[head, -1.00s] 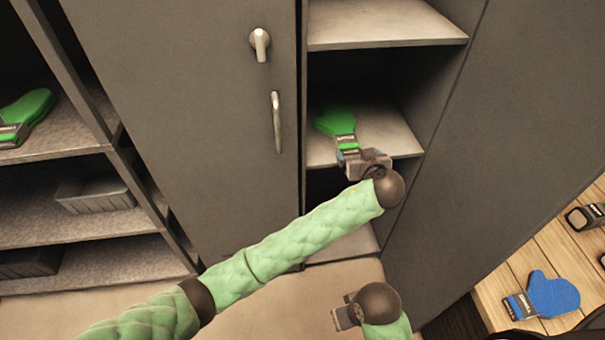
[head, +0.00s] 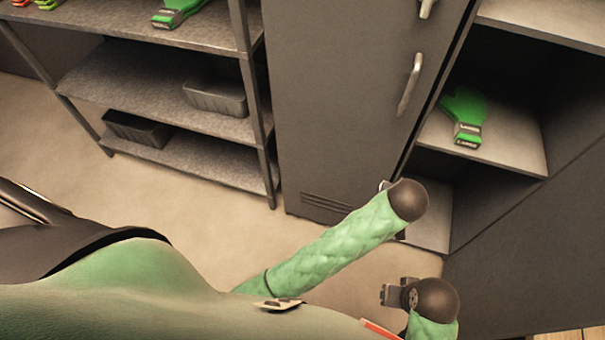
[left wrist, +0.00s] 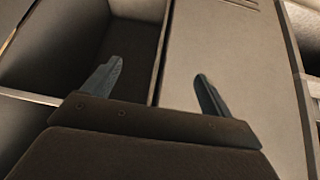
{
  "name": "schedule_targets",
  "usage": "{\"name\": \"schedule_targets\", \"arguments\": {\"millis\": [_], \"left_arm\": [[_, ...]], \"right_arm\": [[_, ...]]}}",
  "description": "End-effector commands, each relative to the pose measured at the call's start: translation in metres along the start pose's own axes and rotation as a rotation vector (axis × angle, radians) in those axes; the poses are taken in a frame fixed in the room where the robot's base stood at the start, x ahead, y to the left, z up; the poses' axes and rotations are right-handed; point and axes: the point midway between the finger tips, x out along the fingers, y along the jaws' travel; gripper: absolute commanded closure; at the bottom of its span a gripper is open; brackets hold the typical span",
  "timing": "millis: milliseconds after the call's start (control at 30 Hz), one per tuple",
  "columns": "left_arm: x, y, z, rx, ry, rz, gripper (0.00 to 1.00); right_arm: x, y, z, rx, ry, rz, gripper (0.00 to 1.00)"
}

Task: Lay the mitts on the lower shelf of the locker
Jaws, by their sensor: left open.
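A green mitt (head: 464,115) with a grey labelled cuff lies on the lower shelf (head: 520,152) of the open locker, cuff toward the front. Another green mitt (head: 180,10) lies on the rack at the top left, cut by the picture edge. My left gripper is below and left of the locker mitt, apart from it, and mostly hidden behind its wrist in the head view. In the left wrist view the left gripper (left wrist: 155,76) has its fingers wide apart with nothing between them. My right gripper (head: 391,294) is low in front of the locker; its jaw gap is unclear.
The locker's upper shelf (head: 545,30) looks bare. A closed grey door (head: 335,100) with a handle (head: 411,85) stands left of the opening. The metal rack (head: 150,88) holds dark bins (head: 215,97). Small red and green items sit at the top left corner. Floor between is clear.

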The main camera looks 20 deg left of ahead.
Motion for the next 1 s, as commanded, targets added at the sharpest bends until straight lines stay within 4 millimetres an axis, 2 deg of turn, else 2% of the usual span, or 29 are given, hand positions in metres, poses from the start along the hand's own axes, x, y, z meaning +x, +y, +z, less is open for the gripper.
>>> {"name": "schedule_targets", "arguments": {"millis": [33,367,700,800,1000], "left_arm": [[-0.002,-0.014,0.017,-0.002,-0.036,0.007,0.15],[-0.023,-0.102,0.11,0.031,-0.225,0.065,0.15],[-0.072,-0.19,0.202,0.089,-0.367,0.117,0.15],[-0.086,-0.208,0.221,0.106,-0.393,0.126,0.15],[-0.102,-0.225,0.238,0.127,-0.416,0.137,0.15]], "right_arm": [[0.0,0.0,0.0,0.0,0.0,0.0,0.64],[0.0,0.0,0.0,-0.001,0.0,0.0,0.64],[0.0,0.0,0.0,-0.002,0.0,0.001,0.64],[0.0,0.0,0.0,-0.001,-0.001,0.0,0.64],[0.0,0.0,0.001,-0.001,-0.002,0.0,0.64]]}}
